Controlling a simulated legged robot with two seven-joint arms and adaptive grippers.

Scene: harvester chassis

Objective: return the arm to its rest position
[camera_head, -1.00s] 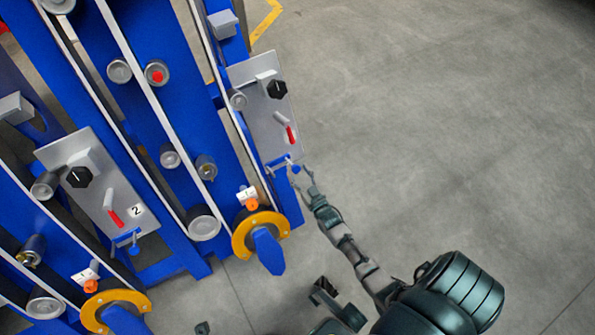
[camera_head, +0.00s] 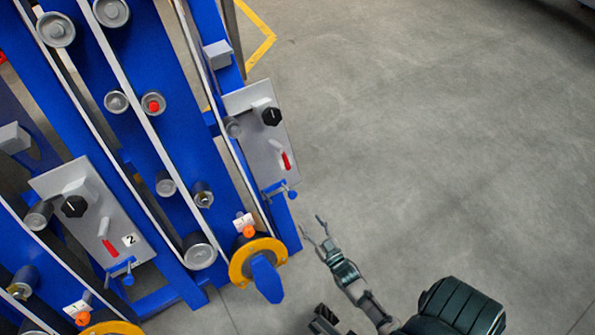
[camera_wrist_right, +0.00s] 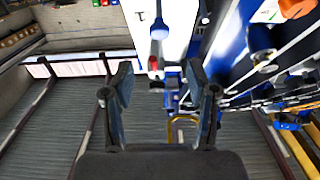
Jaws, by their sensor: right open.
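My right arm comes up from the bottom of the head view. Its gripper (camera_head: 313,226) is open and empty over the floor, just right of the blue harvester chassis (camera_head: 284,229). It is apart from the right grey panel (camera_head: 255,138) and its small blue-knobbed lever (camera_head: 291,195), which lie above and left of it. In the right wrist view both fingers (camera_wrist_right: 160,86) are spread with nothing between them. Blue chassis parts show beyond them.
The second grey panel (camera_head: 84,205), marked 2, is at the left. A yellow ring with a blue handle (camera_head: 265,277) juts from the chassis near my right gripper. The concrete floor (camera_head: 430,150) to the right is clear. A yellow line (camera_head: 262,48) marks it at the top.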

